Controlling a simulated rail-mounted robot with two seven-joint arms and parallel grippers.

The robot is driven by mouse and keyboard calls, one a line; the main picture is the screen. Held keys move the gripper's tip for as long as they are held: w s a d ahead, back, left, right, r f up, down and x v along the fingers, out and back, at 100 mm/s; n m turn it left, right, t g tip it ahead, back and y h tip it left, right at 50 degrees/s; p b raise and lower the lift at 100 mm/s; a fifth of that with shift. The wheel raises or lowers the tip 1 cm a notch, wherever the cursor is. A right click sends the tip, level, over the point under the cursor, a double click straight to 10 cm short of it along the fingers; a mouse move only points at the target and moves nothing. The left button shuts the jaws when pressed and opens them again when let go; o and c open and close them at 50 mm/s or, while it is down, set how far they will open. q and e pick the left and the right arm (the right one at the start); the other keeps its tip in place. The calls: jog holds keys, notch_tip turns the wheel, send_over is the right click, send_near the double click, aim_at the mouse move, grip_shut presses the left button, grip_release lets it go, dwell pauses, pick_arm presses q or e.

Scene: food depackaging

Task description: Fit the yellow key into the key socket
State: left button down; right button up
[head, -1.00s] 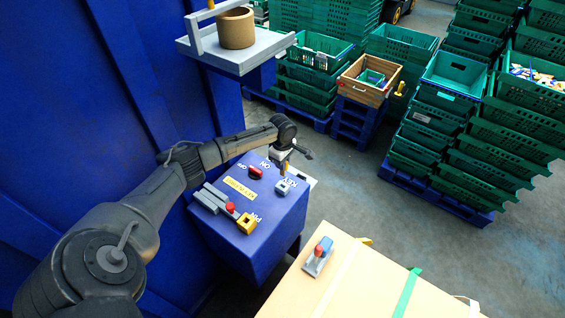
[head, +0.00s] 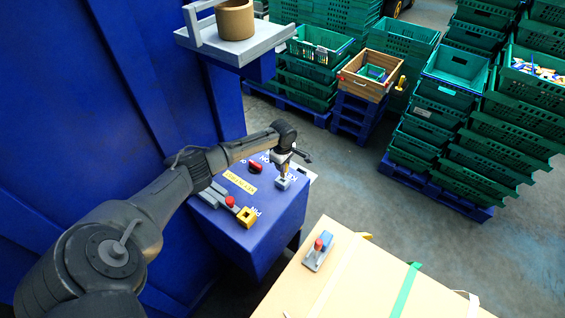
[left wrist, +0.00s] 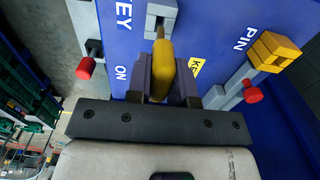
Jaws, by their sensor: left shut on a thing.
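My left gripper (head: 284,169) is over the key socket (head: 283,183) on top of the blue cabinet. In the left wrist view the gripper (left wrist: 163,85) is shut on the yellow key (left wrist: 162,68), its pads on either side of the key's grip. The key's narrow shaft points to the grey key socket (left wrist: 161,12), with its end at or in the socket's opening. I cannot tell how deep it sits. The key is mostly hidden in the head view. My right gripper is not in view.
The cabinet top (head: 262,208) also bears a red knob (head: 255,167) and a grey bar with a yellow block (head: 246,216) by the PIN label. A cardboard-coloured box top (head: 350,280) stands in front. Green crates (head: 440,105) fill the back right, with open floor between.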

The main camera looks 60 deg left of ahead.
pick_arm(q)
jog(key=shift+f, duration=0.45)
dwell(0.7)
jog(key=shift+p, duration=0.3)
dwell(0.6)
jog(key=shift+p, duration=0.5)
dwell(0.4)
jog(key=shift+p, duration=0.4)
